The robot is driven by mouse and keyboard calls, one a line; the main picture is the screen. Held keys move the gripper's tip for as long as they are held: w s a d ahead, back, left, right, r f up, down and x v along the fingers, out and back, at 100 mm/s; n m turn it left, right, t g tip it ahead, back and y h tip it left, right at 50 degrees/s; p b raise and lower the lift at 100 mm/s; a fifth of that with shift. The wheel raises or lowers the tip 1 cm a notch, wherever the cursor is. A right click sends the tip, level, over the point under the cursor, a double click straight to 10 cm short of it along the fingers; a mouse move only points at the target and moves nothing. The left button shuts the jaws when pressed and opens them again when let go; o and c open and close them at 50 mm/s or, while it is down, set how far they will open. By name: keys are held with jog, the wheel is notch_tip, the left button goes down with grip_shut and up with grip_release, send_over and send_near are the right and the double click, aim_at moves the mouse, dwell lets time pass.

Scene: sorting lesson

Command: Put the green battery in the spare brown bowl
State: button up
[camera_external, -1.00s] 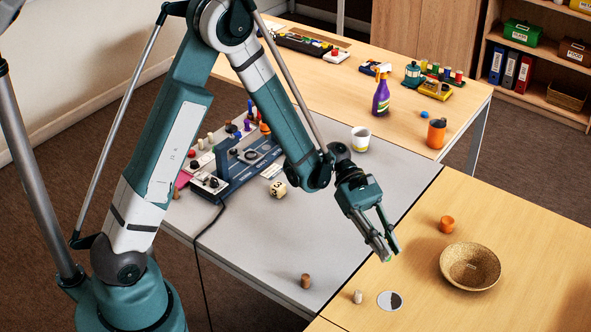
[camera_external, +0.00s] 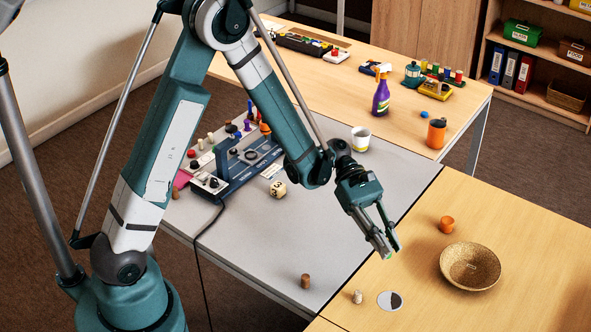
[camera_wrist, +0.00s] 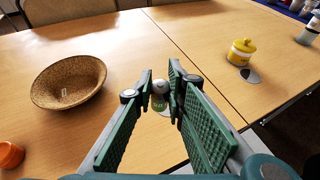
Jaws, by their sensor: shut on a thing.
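My gripper (camera_external: 388,251) is shut on the green battery (camera_wrist: 158,102), which sits between the fingertips in the wrist view. The battery has a pale grey top and a green label; its green end just shows at the fingertips in the external view (camera_external: 387,257). The brown bowl (camera_external: 471,267) is round and speckled, standing on the wooden table to the right of my gripper. In the wrist view the bowl (camera_wrist: 68,82) is at the left and holds only a small pale label. The battery is held above the table, apart from the bowl.
An orange cup (camera_external: 447,224) stands behind the bowl. A yellow lidded pot (camera_wrist: 240,53) stands at the right in the wrist view. Table between gripper and bowl is clear.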

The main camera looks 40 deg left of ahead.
jog(key=shift+r, duration=2.25)
jog(key=shift+d+r, duration=0.1)
jog(key=shift+d, duration=0.05)
jog(key=w+d+f+m+t+y+p, duration=0.1)
jog(key=w+d+f+m+y, duration=0.1)
jog(key=w+d+m+y, duration=0.1)
jog(key=w+d+f+m+t+y+p, duration=0.2)
jog(key=w+d+m+y, duration=0.1)
jog(key=d+y, duration=0.2)
jog(key=w+d+f+m+t+y+p, duration=0.1)
jog(key=w+d+f+m+t+y, duration=0.1)
jog(key=d+y, duration=0.3)
jog(key=shift+w+f+m+y+p, duration=0.2)
jog(key=shift+w+f+m+y, duration=0.1)
jog(key=shift+w, duration=0.15)
jog(key=shift+w+f+m+y+p, duration=0.2)
jog(key=shift+w+m, duration=0.1)
jog(key=shift+w, duration=0.15)
jog(key=w+d+r+m+t+p, duration=0.1)
jog(key=w+d+r+m+t, duration=0.35)
jog(key=d+r, duration=0.25)
jog(key=shift+n+t, duration=0.25)
jog(key=shift+s+f, duration=0.15)
jog(key=shift+f, duration=1.1)
jog(key=shift+s+f, duration=0.1)
jog(key=shift+f, duration=1.15)
jog(key=shift+a+f, duration=0.1)
jog(key=shift+f, duration=0.1)
